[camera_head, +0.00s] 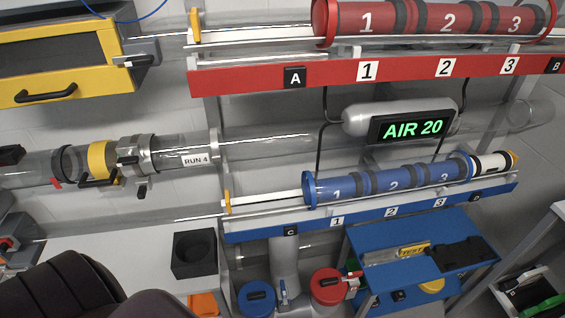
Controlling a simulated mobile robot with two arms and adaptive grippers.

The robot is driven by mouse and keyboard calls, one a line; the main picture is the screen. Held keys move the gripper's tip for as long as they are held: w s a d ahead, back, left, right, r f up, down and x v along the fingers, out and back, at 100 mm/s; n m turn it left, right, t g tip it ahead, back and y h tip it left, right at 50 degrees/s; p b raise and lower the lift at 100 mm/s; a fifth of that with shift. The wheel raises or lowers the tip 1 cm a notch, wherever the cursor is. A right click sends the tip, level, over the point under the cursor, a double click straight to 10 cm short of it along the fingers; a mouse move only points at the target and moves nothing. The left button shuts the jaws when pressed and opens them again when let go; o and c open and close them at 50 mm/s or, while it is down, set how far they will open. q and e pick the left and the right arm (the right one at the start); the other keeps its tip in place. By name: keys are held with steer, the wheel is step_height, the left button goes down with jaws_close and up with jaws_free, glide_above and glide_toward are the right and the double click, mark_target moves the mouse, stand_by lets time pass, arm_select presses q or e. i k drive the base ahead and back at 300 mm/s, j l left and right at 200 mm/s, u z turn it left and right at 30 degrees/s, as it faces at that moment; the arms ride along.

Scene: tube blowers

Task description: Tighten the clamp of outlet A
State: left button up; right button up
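The label A (294,77) is on the left part of the red rail (420,68). A clear tube with a yellow end ring (195,25) lies above this part of the rail. To its left, a small grey metal fitting (138,61) sits beside a yellow-framed box; I cannot tell if it is the clamp of outlet A. Lower left, a grey metal clamp (134,155) is around a clear tube marked RUN 4 (195,160), next to a yellow collar (103,160). Whether any clamp is tight cannot be seen. Neither gripper is in view.
Red canisters (425,18) numbered 1 to 3 lie above the red rail, blue ones (390,180) above the blue rail (370,213). A display (411,129) reads AIR 20. A blue table (410,265) stands lower right. A dark ribbed shape fills the bottom left corner.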

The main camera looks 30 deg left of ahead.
mark_target(284, 291)
steer(key=u, duration=0.95)
steer(key=j+z, duration=0.3)
steer(key=k+j+z, duration=0.15)
steer(key=j+z, duration=0.15)
steer(key=k+j+z, duration=0.25)
steer(key=i+j, duration=0.05)
steer(key=i, duration=0.05)
